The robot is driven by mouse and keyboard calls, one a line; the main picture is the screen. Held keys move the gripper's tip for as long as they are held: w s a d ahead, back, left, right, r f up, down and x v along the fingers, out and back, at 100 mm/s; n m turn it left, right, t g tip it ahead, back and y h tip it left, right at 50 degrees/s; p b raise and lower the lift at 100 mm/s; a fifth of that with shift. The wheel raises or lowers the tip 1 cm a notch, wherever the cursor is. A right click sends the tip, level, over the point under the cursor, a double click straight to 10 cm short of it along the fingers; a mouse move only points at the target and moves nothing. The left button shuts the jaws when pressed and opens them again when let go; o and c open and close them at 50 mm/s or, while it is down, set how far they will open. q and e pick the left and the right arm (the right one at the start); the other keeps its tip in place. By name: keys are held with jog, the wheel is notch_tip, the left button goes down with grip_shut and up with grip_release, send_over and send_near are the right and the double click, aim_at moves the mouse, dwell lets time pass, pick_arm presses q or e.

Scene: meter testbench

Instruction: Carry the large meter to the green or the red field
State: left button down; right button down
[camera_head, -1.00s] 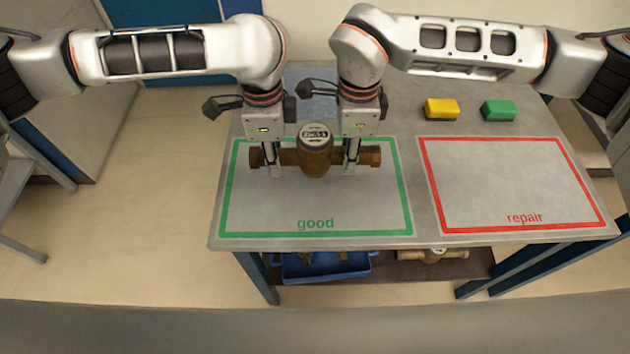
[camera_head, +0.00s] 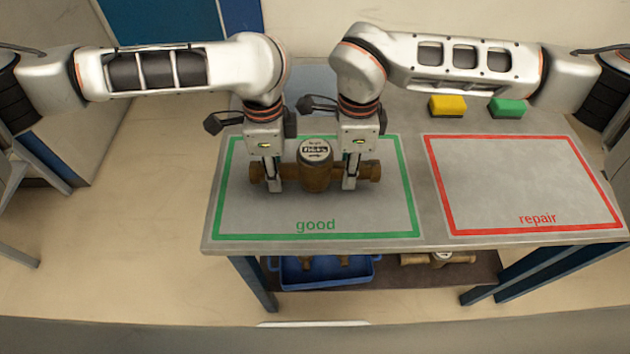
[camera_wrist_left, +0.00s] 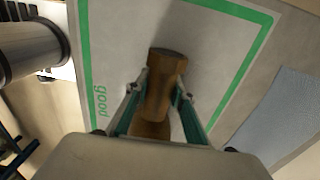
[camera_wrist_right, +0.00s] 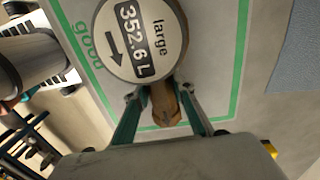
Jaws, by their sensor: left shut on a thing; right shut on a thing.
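The large meter (camera_head: 315,175) is a bronze pipe body with a round white dial, and it is at the green field (camera_head: 315,236) marked "good". Its dial (camera_wrist_right: 140,40) reads "352.6 L" and "large" in the right wrist view. My left gripper (camera_head: 272,186) is shut on the meter's left pipe end, which also shows in the left wrist view (camera_wrist_left: 163,85). My right gripper (camera_head: 351,184) is shut on the right pipe end. The meter lies level, inside the green frame as seen from above. I cannot tell whether it touches the table. The red field (camera_head: 530,233) marked "repair" is empty.
A yellow block (camera_head: 448,105) and a green block (camera_head: 508,107) lie at the back right of the table. On the shelf below are a blue crate (camera_head: 318,285) and another meter (camera_head: 440,260). The red field's inside is free.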

pick_arm(q)
jog(key=c, duration=1.7)
grip_release()
pick_arm(e)
jog(key=c, duration=1.7)
grip_release()
